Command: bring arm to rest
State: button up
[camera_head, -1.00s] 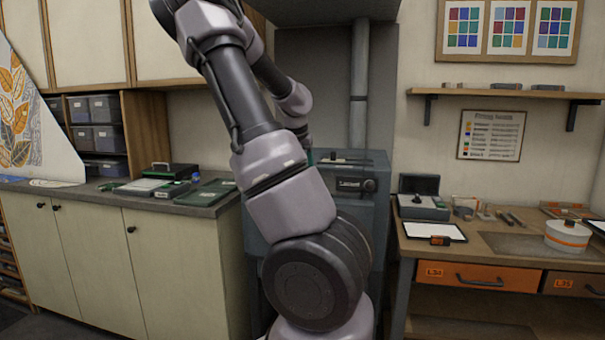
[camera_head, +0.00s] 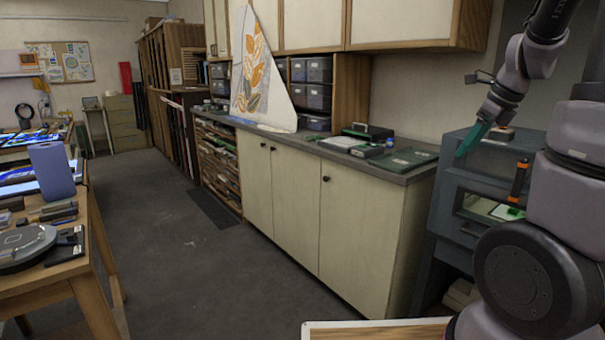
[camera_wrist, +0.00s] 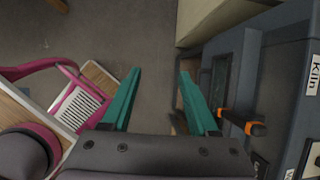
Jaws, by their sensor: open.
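My gripper (camera_head: 463,155) has teal fingers and hangs at the right of the head view, pointing down and left in front of the blue-grey kiln (camera_head: 447,205). In the wrist view my gripper (camera_wrist: 160,75) has its fingers wide apart, with only grey floor between them. The kiln (camera_wrist: 285,80) stands close on the right there, bearing a "Kiln" label. My arm hides part of the kiln in the head view.
The kiln's orange and black handle (camera_wrist: 243,122) is just right of the fingers. A grey counter (camera_head: 405,174) with green trays adjoins the kiln. A work table (camera_head: 85,262) stands at the left. Open floor (camera_head: 215,270) lies between.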

jog(key=s+a+r+n+t, duration=0.1)
jog(key=s+a+r+n, duration=0.4)
jog(key=n, duration=0.7)
jog(key=s+a+r+n+t, duration=0.1)
jog(key=s+a+r+n, duration=0.3)
jog(key=s+a+n, duration=0.6)
jog(key=shift+s+a+r+n+t, duration=0.3)
jog(key=shift+a+n, duration=0.35)
jog(key=shift+n, duration=0.45)
